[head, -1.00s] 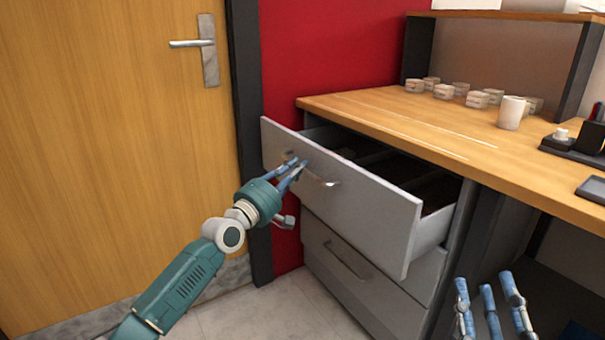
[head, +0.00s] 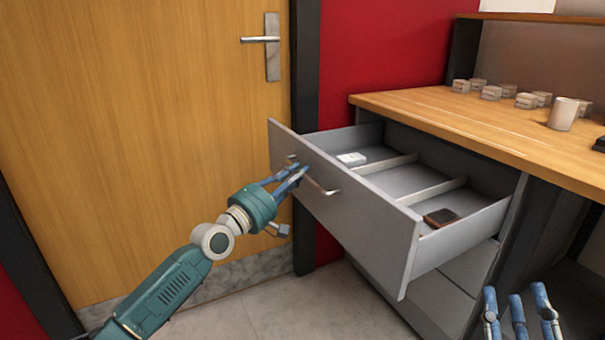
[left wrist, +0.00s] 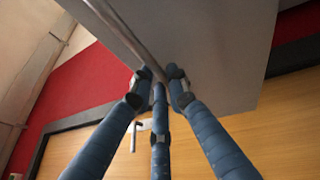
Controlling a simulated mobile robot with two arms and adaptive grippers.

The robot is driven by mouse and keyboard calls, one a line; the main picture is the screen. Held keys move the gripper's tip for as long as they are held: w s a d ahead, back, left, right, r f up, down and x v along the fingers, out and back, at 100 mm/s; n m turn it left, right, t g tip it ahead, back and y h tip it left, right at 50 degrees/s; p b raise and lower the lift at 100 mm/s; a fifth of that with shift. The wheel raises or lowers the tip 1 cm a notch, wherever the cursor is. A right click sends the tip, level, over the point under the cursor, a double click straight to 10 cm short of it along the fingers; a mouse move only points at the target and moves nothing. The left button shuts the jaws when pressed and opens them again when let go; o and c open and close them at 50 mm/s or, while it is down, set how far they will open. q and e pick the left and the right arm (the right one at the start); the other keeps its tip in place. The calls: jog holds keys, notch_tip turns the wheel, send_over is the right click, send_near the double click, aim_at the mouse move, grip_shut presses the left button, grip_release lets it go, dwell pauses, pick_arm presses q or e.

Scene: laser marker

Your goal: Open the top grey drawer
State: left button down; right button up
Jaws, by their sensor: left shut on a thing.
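The top grey drawer (head: 345,212) stands well out from the cabinet, and its inside with dividers shows in the head view. A white box (head: 352,158) and a dark brown item (head: 440,217) lie in it. My left gripper (head: 301,171) is shut on the drawer's metal handle (head: 318,186).
The wooden desktop (head: 450,120) above the drawer carries several small boxes (head: 492,92) and a white cup (head: 563,114). A closed wooden door (head: 150,130) with a metal handle (head: 262,40) stands behind my left arm. Bare floor (head: 300,308) lies below the drawer.

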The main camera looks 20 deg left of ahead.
pick_arm(q)
jog(key=shift+s+f, duration=0.1)
jog(key=c, duration=1.7)
grip_release()
jog(key=shift+a, duration=0.1)
jog(key=shift+o, duration=0.2)
jog(key=shift+s, duration=0.1)
jog(key=v, duration=1.1)
jog(key=shift+s, duration=0.4)
jog(key=shift+a, duration=0.1)
